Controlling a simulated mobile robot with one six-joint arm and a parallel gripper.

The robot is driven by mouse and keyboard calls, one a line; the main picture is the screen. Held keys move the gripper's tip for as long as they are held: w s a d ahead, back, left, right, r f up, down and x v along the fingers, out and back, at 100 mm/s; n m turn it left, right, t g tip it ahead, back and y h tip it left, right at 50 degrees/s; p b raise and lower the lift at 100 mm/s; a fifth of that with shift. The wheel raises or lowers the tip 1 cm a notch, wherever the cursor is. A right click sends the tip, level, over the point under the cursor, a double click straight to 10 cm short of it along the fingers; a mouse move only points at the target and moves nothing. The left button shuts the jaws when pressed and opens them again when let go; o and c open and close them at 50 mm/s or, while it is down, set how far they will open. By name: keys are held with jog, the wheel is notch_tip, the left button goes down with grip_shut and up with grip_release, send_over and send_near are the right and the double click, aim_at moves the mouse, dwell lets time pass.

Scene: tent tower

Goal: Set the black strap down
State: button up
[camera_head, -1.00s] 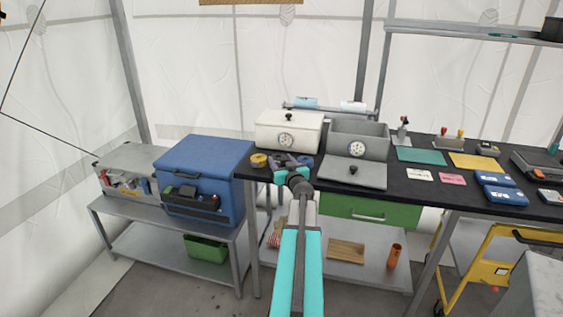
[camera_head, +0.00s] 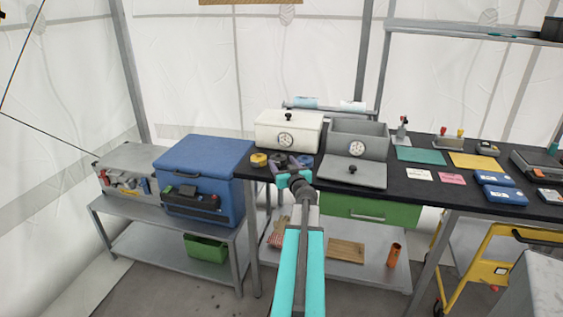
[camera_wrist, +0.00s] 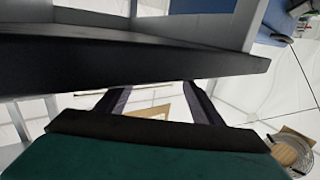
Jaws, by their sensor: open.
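My gripper (camera_head: 290,163) is at the left front edge of the black workbench (camera_head: 400,185). Its two dark purple fingers stand apart, beyond a teal wrist. A dark, rounded item (camera_head: 281,158) shows at the fingers on the bench; it may be the black strap, but it is too small and partly covered to be sure. In the wrist view, the open fingers (camera_wrist: 160,88) reach toward a long black edge, with a light gap between them. I make out no strap held there.
A yellow roll (camera_head: 258,160) lies left of my gripper. A cream box (camera_head: 289,133) and a grey box (camera_head: 358,142) stand behind, and a grey lid (camera_head: 352,174) lies to the right. A blue cooler (camera_head: 205,165) stands on the lower rack at left.

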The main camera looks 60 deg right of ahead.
jog(key=v, duration=0.9)
jog(key=shift+s+a, duration=0.1)
dwell(0.8)
